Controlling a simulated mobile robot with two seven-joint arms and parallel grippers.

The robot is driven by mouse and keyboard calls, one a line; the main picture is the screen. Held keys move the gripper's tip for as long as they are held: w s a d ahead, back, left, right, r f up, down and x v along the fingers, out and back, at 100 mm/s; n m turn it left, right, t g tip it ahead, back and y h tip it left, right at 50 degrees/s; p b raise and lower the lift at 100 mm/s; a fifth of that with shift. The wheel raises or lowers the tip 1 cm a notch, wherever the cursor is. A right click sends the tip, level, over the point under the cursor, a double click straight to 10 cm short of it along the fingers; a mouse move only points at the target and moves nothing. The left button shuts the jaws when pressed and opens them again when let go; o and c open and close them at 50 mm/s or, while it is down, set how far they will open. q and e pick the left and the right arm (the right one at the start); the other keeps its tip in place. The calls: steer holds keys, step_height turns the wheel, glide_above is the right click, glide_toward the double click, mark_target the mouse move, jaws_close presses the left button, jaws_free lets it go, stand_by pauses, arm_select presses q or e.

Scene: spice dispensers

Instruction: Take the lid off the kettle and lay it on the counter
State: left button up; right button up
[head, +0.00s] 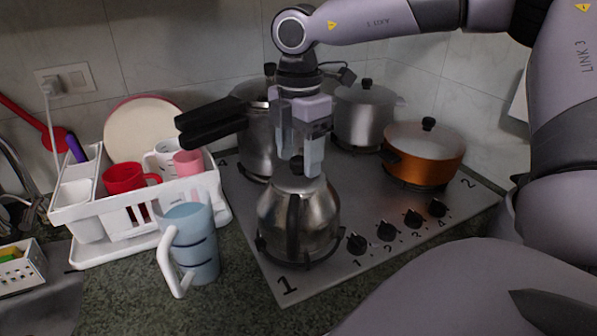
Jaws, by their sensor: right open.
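The kettle (322,215) is shiny metal and stands on the front-left burner of the hob, marked 1. Its lid has a dark knob (297,164) on top. My right gripper (300,165) points down over the kettle, with its open fingers at the height of the knob, one to either side of it as seen here. I cannot tell whether the fingers touch the knob. The grey-green speckled counter (232,284) shows in front and to the left of the hob. My left gripper is not in view.
A pressure cooker (257,140) with a black handle stands behind the kettle. A steel pot (365,112) and an orange pot (426,155) stand farther right. A blue pitcher (199,262) and a white dish rack (88,255) are on the left. Bare counter lies between pitcher and hob.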

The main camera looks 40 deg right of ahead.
steer(key=c, duration=1.1)
steer(key=shift+r, duration=0.1)
steer(key=shift+c, duration=0.2)
